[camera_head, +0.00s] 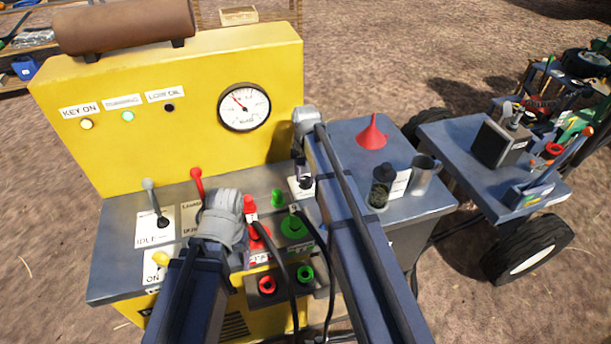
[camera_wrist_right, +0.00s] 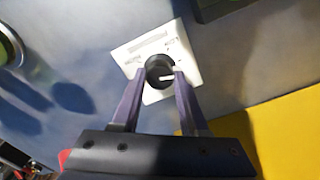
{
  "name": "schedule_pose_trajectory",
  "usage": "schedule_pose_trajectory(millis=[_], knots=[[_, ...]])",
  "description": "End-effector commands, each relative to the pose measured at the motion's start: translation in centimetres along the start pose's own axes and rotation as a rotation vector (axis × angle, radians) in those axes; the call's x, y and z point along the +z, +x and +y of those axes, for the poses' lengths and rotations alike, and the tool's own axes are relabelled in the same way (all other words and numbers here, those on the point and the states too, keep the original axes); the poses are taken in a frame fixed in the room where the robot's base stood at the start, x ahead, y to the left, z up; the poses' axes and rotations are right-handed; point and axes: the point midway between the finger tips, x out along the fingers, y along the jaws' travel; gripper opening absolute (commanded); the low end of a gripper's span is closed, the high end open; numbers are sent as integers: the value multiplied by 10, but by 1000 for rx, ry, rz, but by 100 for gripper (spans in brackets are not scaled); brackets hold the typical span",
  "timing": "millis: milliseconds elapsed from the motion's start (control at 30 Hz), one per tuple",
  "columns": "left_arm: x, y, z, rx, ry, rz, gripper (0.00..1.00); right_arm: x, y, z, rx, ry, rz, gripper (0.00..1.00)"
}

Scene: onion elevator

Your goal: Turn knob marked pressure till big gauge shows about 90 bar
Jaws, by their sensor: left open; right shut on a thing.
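The big round gauge (camera_head: 244,107) is on the yellow panel. Its needle points up and left; the scale numbers are too small to read. The black knob (camera_wrist_right: 159,70) sits on a white plate (camera_wrist_right: 127,53) whose lettering I cannot read for sure. My right gripper (camera_wrist_right: 158,76) is shut on the knob, one finger on each side. In the head view the right gripper (camera_head: 304,174) reaches down to the knob, largely hidden behind its own arm. My left gripper (camera_head: 222,212) is above the front of the console, away from the knob; its fingers are hidden.
Red (camera_head: 197,183) and grey (camera_head: 151,195) levers stand on the console at left. Red and green couplings with black hoses lie between my arms. A red funnel (camera_head: 371,134), dark jar (camera_head: 380,187) and metal mug (camera_head: 423,175) stand at right. Yellow and green lamps are lit.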

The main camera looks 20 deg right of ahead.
Motion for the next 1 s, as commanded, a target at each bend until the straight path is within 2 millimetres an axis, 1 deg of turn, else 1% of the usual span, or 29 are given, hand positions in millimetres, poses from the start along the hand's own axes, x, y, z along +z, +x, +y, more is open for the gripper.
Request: schedule_pose_trajectory(millis=[33, 200, 233, 400, 633, 933, 967, 1000], knots=[[0, 0, 0, 0, 0, 0, 71, 0, 0, 0, 0, 0, 0, 21], [0, 0, 0, 0, 0, 0, 71, 0, 0, 0, 0, 0, 0, 2], [0, 0, 0, 0, 0, 0, 71, 0, 0, 0, 0, 0, 0, 0], [0, 0, 0, 0, 0, 0, 71, 0, 0, 0, 0, -8, 0, 0], [0, 0, 0, 0, 0, 0, 71, 0, 0, 0, 0, -130, 0, 0], [0, 0, 0, 0, 0, 0, 71, 0, 0, 0, 0, -140, 0, 0], [0, 0, 0, 0, 0, 0, 71, 0, 0, 0, 0, -140, 0, 47], [0, 0, 0, 0, 0, 0, 71, 0, 0, 0, 0, -140, 0, 51]])
